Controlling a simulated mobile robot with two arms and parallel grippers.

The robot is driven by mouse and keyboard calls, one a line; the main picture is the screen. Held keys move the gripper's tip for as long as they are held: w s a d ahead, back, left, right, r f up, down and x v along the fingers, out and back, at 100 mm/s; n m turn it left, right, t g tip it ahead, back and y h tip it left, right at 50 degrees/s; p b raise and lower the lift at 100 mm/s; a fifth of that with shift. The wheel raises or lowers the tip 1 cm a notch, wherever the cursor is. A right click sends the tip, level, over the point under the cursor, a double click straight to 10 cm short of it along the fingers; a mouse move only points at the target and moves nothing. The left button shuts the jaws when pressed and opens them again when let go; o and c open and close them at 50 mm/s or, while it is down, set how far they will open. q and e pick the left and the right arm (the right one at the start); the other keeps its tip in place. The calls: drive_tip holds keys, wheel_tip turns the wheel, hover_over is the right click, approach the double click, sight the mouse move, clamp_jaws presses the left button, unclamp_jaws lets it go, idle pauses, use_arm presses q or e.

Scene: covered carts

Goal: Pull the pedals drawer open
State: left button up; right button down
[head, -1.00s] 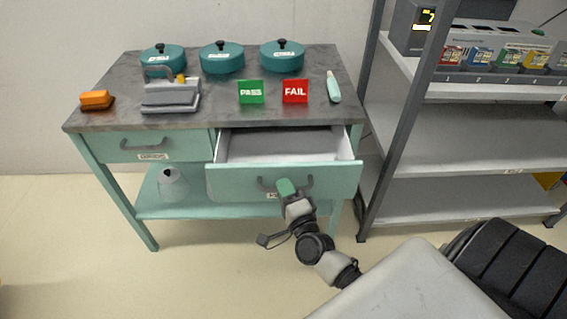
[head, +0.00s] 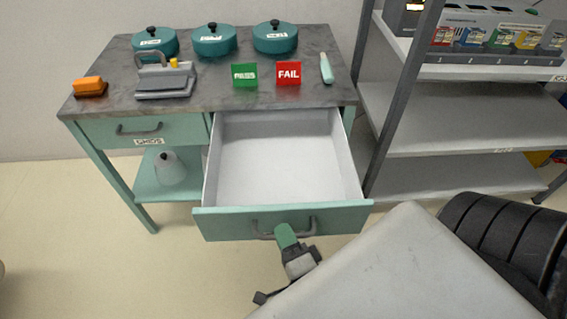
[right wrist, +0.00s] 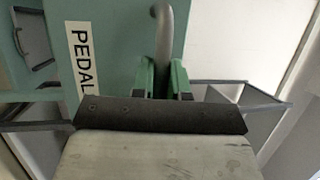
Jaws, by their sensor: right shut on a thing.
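The pedals drawer (head: 225,223) has a teal front and a pale grey inside. It stands far out of the right half of the table, and its inside looks empty. Its grey handle (head: 307,228) is on the front. My right gripper (head: 285,232) is shut on this handle. In the right wrist view the green fingers (right wrist: 163,80) sit on either side of the handle bar (right wrist: 161,30), beside a label (right wrist: 80,62) reading "PEDAL", its end hidden. My left gripper is not in view.
The table top (head: 215,98) holds three teal lidded pots, a grey device, an orange block, PASS and FAIL signs and a teal-handled tool. A second drawer (head: 130,130) at left is shut. A grey shelf rack (head: 430,120) stands close on the right.

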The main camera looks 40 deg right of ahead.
drive_tip(key=c, duration=1.1)
unclamp_jaws()
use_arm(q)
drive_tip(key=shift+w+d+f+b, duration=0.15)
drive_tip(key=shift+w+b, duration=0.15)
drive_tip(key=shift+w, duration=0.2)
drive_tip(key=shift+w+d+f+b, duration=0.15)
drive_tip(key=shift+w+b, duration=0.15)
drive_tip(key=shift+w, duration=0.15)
use_arm(e)
drive_tip(key=v, duration=1.1)
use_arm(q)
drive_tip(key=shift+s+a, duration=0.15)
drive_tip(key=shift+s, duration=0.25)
use_arm(e)
drive_tip(key=shift+w, duration=0.1)
